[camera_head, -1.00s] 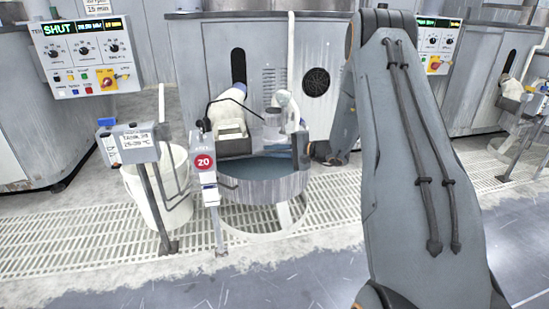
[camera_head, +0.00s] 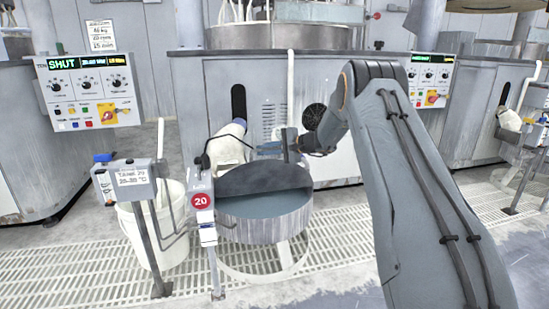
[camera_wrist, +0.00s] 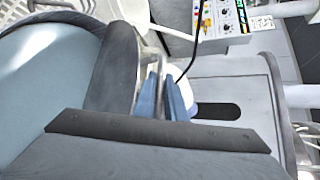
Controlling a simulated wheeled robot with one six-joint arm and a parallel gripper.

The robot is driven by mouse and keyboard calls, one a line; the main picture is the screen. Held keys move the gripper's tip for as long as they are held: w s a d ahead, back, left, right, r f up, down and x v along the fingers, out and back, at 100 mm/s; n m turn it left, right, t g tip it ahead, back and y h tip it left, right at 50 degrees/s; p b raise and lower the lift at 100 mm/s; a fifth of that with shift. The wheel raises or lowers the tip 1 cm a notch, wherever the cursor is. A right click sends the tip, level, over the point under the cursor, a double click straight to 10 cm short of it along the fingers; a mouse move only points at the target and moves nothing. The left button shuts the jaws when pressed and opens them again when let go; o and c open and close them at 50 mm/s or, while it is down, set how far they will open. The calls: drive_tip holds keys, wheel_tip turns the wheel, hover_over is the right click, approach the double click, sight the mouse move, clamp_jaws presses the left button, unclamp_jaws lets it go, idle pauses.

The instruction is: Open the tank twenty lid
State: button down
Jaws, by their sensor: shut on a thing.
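Tank twenty (camera_head: 265,230) is a round grey tub with a red "20" sign (camera_head: 201,200) at its left front. Blue-grey liquid shows in its front part. A dark, arched lid (camera_head: 262,180) stands over the rear part; its exact tilt is hard to tell. My gripper (camera_head: 266,148) reaches in from the right, above the lid's back edge. In the wrist view its two blue fingers (camera_wrist: 162,85) are shut close together on a thin, pale grey part beside the dark lid (camera_wrist: 110,70). The grip itself is partly hidden by the fingers.
A white bucket (camera_head: 160,235) and a post with a labelled box (camera_head: 130,180) stand to the left. A control panel reading SHUT (camera_head: 88,90) hangs behind. A white bottle-like thing (camera_head: 229,147) is behind the tank. The grated floor (camera_head: 70,245) in front is clear.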

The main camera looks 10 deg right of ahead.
drive_tip(key=shift+w+r, duration=0.1)
drive_tip(key=shift+w, duration=0.25)
drive_tip(key=c, duration=1.8)
unclamp_jaws()
drive_tip(key=shift+p+v, duration=1.15)
drive_tip(key=shift+v, duration=2.75)
drive_tip(key=shift+s+a, duration=0.1)
